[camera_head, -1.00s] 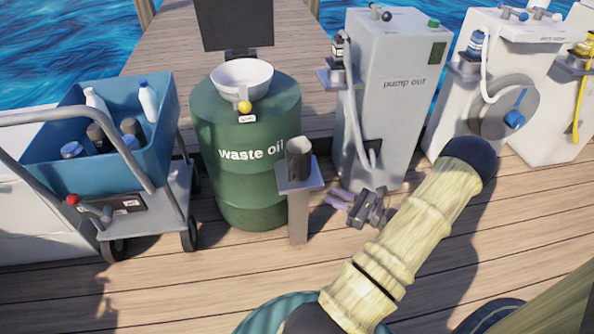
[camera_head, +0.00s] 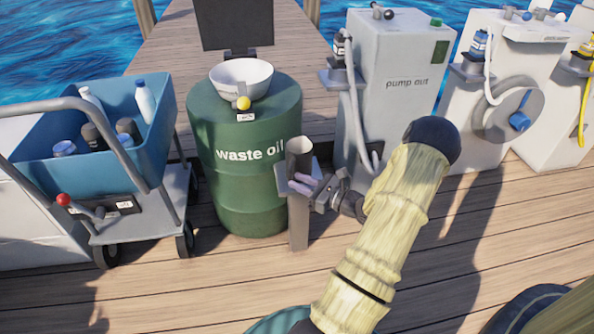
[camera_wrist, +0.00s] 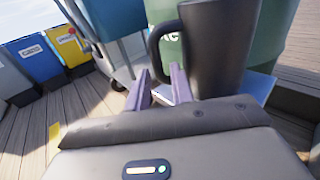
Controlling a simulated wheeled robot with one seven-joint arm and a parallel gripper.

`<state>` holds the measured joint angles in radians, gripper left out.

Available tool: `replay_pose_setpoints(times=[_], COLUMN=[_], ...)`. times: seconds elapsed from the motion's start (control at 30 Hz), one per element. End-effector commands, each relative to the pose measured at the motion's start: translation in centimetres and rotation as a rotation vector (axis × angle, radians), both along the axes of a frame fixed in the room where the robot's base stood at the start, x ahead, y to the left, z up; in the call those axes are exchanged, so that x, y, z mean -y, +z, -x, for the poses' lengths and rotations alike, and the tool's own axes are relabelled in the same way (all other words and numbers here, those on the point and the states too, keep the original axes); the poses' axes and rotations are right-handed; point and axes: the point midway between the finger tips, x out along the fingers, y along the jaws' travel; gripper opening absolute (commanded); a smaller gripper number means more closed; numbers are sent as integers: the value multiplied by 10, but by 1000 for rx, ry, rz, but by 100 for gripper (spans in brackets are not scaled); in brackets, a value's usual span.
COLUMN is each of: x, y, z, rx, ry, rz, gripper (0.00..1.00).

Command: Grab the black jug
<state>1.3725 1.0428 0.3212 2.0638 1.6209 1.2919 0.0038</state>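The black jug (camera_head: 299,160) stands upright on a small grey pedestal (camera_head: 298,215) in front of the green waste oil drum. In the wrist view the jug (camera_wrist: 218,45) fills the upper middle, with its handle (camera_wrist: 154,50) turned to the left. My gripper (camera_head: 302,185) is at the jug's near lower side in the head view. In the wrist view my gripper (camera_wrist: 160,77) has its two purple fingers apart, with the lower end of the handle near the gap between them. I cannot tell whether the fingers touch the jug.
The waste oil drum (camera_head: 238,190) stands close behind the pedestal and carries a white bowl (camera_head: 241,76). A blue cart (camera_head: 152,150) with bottles is at the left. The pump out machine (camera_head: 400,110) is to the right. Open deck lies in front.

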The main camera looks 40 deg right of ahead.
Motion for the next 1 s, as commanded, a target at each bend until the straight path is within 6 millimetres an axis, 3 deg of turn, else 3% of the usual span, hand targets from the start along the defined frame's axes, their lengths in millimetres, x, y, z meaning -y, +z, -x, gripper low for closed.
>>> replay_pose_setpoints(times=[0.43,0.8,1.0], x=[-2,-17,-18], y=[-1,-5,-2], z=[-6,-47,-53], rx=[0,1,0], ry=[1,3,0], rz=[1,2,1], gripper=[23,23,23])
